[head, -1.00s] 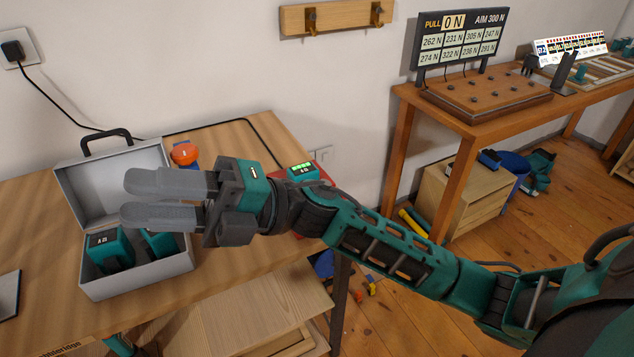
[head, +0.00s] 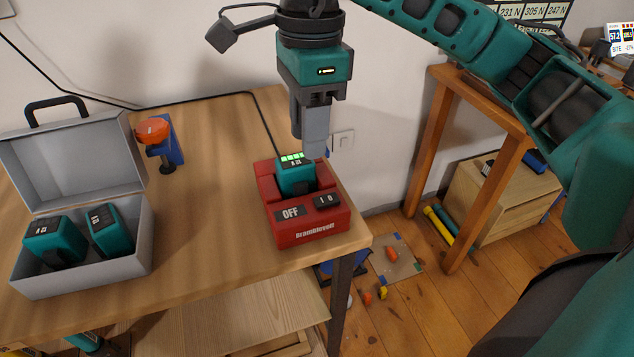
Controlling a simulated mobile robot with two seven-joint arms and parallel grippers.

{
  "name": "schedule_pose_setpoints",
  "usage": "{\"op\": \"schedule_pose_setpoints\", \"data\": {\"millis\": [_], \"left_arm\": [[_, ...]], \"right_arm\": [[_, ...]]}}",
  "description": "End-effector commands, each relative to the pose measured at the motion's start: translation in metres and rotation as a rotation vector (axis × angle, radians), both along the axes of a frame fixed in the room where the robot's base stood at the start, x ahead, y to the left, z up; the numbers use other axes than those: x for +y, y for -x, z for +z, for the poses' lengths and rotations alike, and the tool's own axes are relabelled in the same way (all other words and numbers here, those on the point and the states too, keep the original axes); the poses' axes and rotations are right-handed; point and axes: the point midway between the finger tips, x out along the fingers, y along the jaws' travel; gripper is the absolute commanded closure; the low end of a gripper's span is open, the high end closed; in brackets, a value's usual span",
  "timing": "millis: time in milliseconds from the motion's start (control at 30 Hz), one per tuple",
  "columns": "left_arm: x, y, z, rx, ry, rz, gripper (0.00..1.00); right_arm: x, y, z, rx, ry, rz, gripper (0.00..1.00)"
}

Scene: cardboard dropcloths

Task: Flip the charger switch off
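The red charger (head: 312,228) sits at the right end of the workbench. Its front carries an OFF label (head: 290,213) and a small black rocker switch (head: 327,201) marked I and O. A teal battery (head: 296,178) stands in the charger with green lights lit on top. My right gripper (head: 311,148) hangs above and behind the charger with its fingers pointing down. The fingers overlap in this view, so their gap cannot be judged. I see nothing held in them. Whether the fingertips touch the charger or battery is unclear. My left gripper is not in view.
An open grey case (head: 82,275) with two teal batteries stands on the left of the workbench (head: 205,215). An orange and blue tool (head: 160,140) stands behind it. A black cable runs along the bench's back. The bench between case and charger is clear.

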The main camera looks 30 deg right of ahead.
Motion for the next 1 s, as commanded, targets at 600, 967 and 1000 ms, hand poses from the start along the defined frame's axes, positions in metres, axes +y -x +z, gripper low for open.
{"op": "schedule_pose_setpoints", "data": {"millis": [600, 967, 1000], "left_arm": [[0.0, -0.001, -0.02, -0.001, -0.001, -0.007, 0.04], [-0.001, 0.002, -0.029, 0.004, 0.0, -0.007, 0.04], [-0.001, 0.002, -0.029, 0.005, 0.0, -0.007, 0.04]], "right_arm": [[-0.012, -0.001, -0.079, -0.02, 0.055, -0.012, 0.64], [-0.012, -0.002, -0.122, -0.023, 0.053, -0.011, 0.64], [-0.012, -0.002, -0.123, -0.023, 0.053, -0.011, 0.64]]}}
